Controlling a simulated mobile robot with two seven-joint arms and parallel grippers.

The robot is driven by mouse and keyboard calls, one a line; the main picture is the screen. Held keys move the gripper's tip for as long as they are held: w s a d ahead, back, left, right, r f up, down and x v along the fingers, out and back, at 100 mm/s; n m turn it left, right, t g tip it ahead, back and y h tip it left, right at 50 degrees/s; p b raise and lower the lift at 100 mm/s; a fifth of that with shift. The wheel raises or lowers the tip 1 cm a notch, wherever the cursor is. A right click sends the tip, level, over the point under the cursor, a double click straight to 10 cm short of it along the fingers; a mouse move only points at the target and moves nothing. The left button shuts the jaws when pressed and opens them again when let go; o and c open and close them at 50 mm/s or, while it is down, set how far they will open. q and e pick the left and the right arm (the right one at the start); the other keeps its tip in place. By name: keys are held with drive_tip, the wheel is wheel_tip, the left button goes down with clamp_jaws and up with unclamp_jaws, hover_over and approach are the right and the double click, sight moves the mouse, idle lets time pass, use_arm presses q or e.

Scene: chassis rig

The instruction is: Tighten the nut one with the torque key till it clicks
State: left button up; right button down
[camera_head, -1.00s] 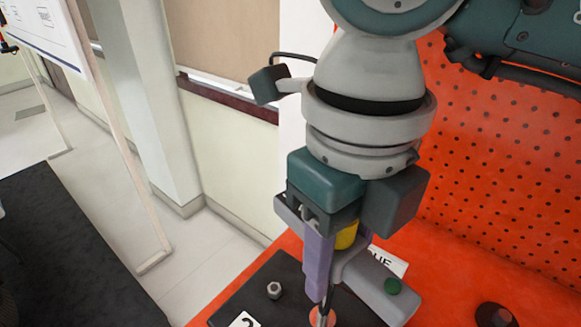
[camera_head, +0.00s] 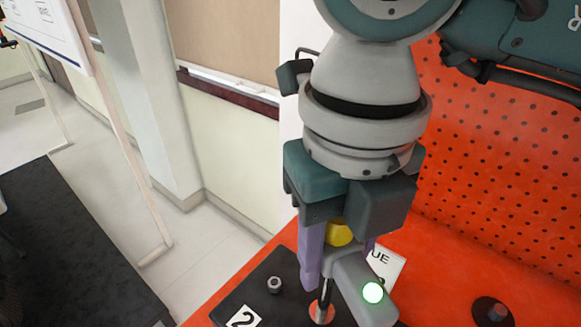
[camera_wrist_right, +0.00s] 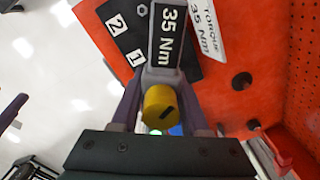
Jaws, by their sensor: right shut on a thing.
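My right gripper (camera_head: 338,245), with purple fingers, is shut on the torque key (camera_head: 352,280). The key has a grey body and a yellow knob (camera_head: 339,233); a round light on the body glows bright green. The wrist view shows its "35 Nm" label (camera_wrist_right: 166,35) and yellow knob (camera_wrist_right: 158,106) between the fingers. The key's thin metal shaft (camera_head: 325,292) points down into a reddish ring (camera_head: 322,313) on the black plate (camera_head: 265,268). Nut one is not visible; the key and its shaft cover the spot beside label "1" (camera_wrist_right: 136,58). My left gripper is not in view.
Another nut (camera_head: 274,284) stands on the plate near label "2" (camera_head: 243,318). A white "TORQUE 35 Nm" card (camera_wrist_right: 207,28) lies beside the plate on the orange surface. A dark round knob (camera_head: 492,311) is at the right, before an orange perforated panel (camera_head: 500,170).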

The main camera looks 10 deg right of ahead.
drive_tip(key=shift+r, duration=0.25)
idle(0.4)
drive_tip(key=shift+r+p, duration=1.9)
drive_tip(key=shift+r, duration=0.35)
drive_tip(key=shift+d, duration=0.15)
